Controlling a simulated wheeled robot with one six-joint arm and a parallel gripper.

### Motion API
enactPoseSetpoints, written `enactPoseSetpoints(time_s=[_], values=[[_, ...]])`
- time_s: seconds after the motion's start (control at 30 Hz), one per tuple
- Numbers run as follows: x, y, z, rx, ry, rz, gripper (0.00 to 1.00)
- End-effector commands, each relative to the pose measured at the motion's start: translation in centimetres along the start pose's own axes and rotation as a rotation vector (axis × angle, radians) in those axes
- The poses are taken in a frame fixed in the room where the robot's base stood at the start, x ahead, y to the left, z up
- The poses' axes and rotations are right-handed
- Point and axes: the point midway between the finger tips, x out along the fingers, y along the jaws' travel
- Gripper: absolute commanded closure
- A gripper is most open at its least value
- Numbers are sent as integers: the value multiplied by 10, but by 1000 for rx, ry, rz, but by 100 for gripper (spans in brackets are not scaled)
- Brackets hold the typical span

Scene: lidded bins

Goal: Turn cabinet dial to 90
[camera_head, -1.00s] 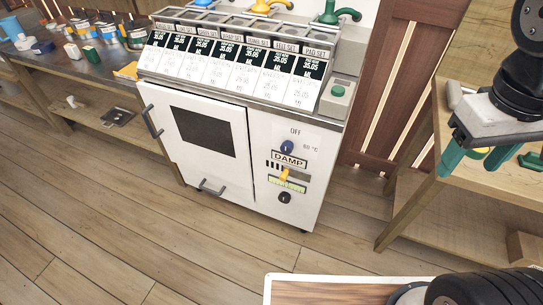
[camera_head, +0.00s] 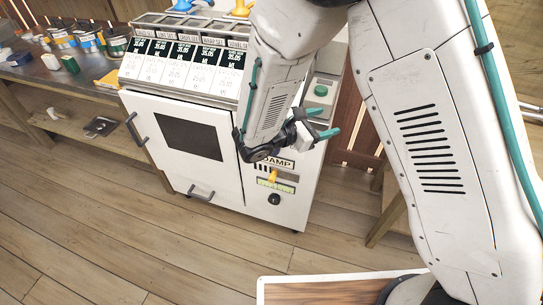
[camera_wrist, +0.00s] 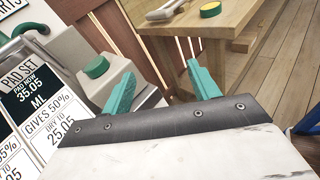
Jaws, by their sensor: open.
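The white cabinet (camera_head: 232,128) stands on the wooden floor, with several price labels on its sloped top. Its right panel carries a yellow lever (camera_head: 273,176) and a black knob (camera_head: 274,199) below a partly covered DAMP label. The blue dial by the OFF and 90 °C marks is hidden behind my arm and gripper. My gripper (camera_head: 328,123) is in front of the panel's upper part, with its green fingers apart and pointing right. In the wrist view the gripper (camera_wrist: 163,83) is open and empty, and the dial does not show.
A green button (camera_head: 321,90) sits on a grey box at the cabinet's right; it also shows in the wrist view (camera_wrist: 97,67). A wooden table (camera_wrist: 195,20) stands beyond the fingers. A bench (camera_head: 60,76) with jars is at left.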

Motion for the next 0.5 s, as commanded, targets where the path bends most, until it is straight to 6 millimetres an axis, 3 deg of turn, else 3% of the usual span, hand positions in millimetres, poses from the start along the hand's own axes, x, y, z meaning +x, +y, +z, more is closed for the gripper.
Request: enactPoseSetpoints(time_s=[0.03,0.2,0.3,0.4,0.5], values=[[-13,9,-30,-71,-25,86,40],[-53,30,-109,-246,-95,347,40],[-77,33,-156,-338,-130,491,40],[-96,31,-192,-404,-154,605,40],[-109,28,-215,-443,-170,678,40]])
